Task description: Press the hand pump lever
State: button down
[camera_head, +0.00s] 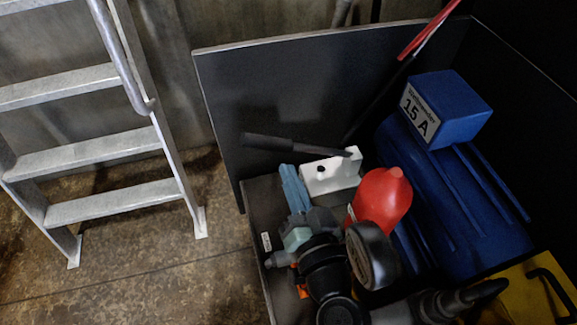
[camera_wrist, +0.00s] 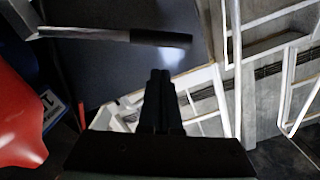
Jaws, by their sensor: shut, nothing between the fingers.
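The hand pump lever (camera_head: 275,144) is a rod with a thick dark grip. It runs nearly level to the left from above a white pump block (camera_head: 328,174). The lever also shows across the top of the wrist view, with its dark grip (camera_wrist: 160,38) near the middle. My gripper (camera_head: 288,168) points up toward the back panel, just below the grip in the head view. In the wrist view my gripper (camera_wrist: 160,73) has its dark fingers together and empty. A visible gap separates the fingertips from the grip in that picture; the true distance is hard to judge.
A red rounded vessel (camera_head: 382,200) stands right of my gripper. A blue motor (camera_head: 465,200) with a box marked 15 A (camera_head: 450,105) lies further right. A dark panel (camera_head: 240,90) stands behind the lever. A metal ladder (camera_head: 95,155) stands at left, with open floor before it.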

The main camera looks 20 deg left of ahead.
jog(key=x, duration=0.8)
jog(key=shift+f, duration=0.1)
